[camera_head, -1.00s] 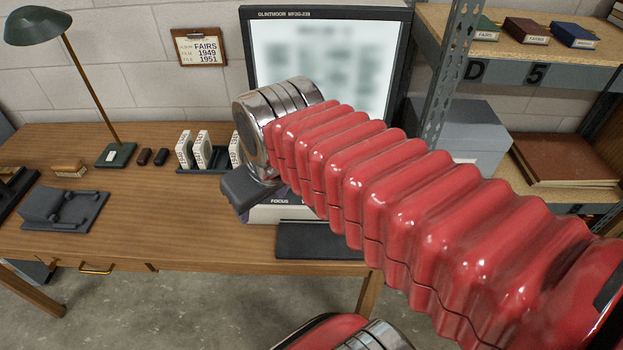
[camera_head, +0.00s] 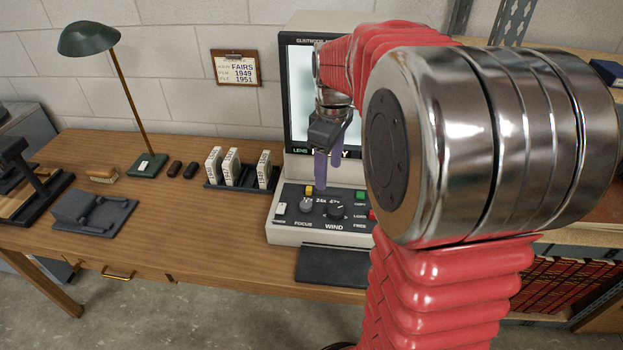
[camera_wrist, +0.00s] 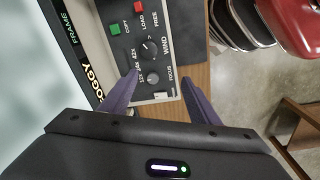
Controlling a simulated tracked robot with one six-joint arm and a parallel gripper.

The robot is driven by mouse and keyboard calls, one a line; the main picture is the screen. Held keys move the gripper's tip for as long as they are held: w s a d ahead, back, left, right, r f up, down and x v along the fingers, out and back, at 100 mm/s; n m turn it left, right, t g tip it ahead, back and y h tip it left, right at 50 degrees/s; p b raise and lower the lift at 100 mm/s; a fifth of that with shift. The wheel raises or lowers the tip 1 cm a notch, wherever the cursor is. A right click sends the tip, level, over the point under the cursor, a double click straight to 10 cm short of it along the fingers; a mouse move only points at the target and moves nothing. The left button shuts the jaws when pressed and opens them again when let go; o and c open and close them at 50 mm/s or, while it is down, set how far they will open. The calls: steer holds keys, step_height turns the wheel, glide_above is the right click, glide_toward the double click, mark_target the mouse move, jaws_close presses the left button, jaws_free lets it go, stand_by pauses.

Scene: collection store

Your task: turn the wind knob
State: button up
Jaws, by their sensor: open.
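The wind knob (camera_head: 335,211) is a dark round knob with a light pointer mark, above the WIND label on the grey reader's sloping control panel (camera_head: 290,232). In the wrist view the wind knob (camera_wrist: 149,46) sits ahead of my fingertips, towards the top of the picture. The grey focus knob (camera_head: 306,206) is beside it, and in the wrist view this focus knob (camera_wrist: 153,78) appears between my fingers. My gripper (camera_head: 328,174), with purple fingers, is open and empty above the panel. In the wrist view my gripper (camera_wrist: 158,79) has its fingers spread apart. No contact with either knob is visible.
The reader's screen (camera_head: 300,85) rises close behind my gripper. Green (camera_head: 361,196), red and yellow buttons surround the knobs. A rack with white boxes (camera_head: 231,168) stands left of the reader. A dark flat pad (camera_head: 330,265) lies in front.

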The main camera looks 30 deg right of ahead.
steer(key=n, duration=0.1)
glide_above(336, 209)
step_height(336, 209, down, 2)
steer(key=f, duration=0.1)
steer(key=shift+r+g, duration=0.25)
steer(key=shift+g, duration=0.15)
steer(key=shift+f, duration=0.1)
step_height(336, 209, down, 14)
steer(key=shift+r, duration=0.2)
steer(key=shift+c, duration=0.3)
steer(key=c, duration=0.9)
steer(key=shift+d, duration=0.2)
steer(key=shift+c, duration=0.5)
steer(key=shift+a, duration=0.1)
